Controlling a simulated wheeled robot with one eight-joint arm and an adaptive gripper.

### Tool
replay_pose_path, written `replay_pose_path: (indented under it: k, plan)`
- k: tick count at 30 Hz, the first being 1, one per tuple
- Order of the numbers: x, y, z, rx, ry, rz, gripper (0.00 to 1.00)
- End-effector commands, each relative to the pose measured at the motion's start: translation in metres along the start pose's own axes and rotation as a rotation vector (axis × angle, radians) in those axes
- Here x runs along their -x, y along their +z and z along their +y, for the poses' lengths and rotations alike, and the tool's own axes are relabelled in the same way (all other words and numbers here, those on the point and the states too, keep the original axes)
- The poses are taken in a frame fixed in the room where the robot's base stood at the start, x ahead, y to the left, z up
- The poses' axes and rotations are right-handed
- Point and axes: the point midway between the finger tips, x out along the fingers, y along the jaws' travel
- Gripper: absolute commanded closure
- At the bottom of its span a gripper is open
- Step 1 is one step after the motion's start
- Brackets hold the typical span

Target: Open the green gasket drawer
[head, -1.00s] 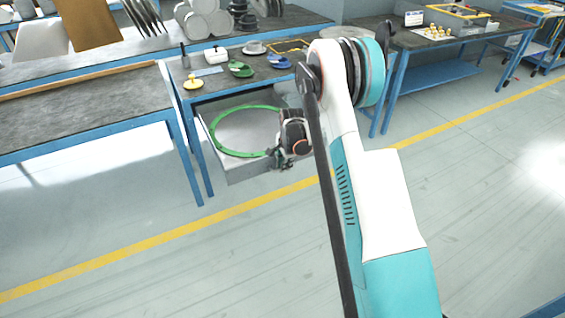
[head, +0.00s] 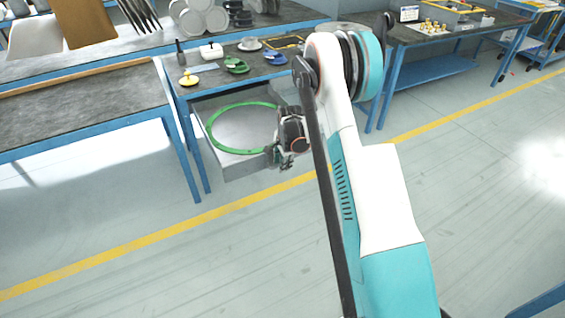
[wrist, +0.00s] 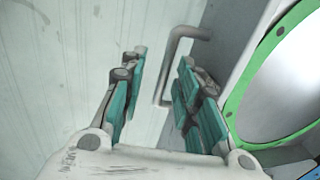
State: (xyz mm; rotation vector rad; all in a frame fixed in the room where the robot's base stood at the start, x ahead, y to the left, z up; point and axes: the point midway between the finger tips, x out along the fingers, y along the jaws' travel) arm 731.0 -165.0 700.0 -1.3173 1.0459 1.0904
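The gasket drawer (head: 236,170) is grey and stands pulled out from under the bench, with a large green ring (head: 212,139) around a pale disc inside it. The ring also shows at the right of the wrist view (wrist: 247,77). The drawer's grey bar handle (wrist: 173,66) stands out from its front in the wrist view. My gripper (head: 275,156) is at the drawer's front right in the head view. In the wrist view my gripper (wrist: 163,78) has its teal fingers apart, with the handle bar between them, closer to the right finger. A gap shows beside the left finger.
The bench top (head: 215,83) above the drawer holds a yellow piece (head: 188,79), a green piece (head: 236,65), a blue piece and a cup. Another bench (head: 75,115) stands at left. The floor in front, with its yellow line (head: 150,246), is clear.

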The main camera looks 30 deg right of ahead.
Motion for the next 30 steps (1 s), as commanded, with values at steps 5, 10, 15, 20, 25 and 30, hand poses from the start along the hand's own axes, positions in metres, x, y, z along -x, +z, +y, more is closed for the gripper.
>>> replay_pose_path:
  k: [5,10,15,20,25,30]
  plan:
    - [0.012,0.000,-0.001,0.000,-0.001,0.000,0.70]
    - [0.040,0.000,0.000,0.000,-0.001,0.000,0.70]
    - [0.074,0.000,0.000,-0.001,0.000,0.000,0.70]
    - [0.100,0.000,0.001,-0.001,0.001,0.000,0.70]
    - [0.116,0.000,0.001,0.000,0.001,0.000,0.70]
    - [0.120,0.000,0.001,0.000,0.001,0.000,0.70]
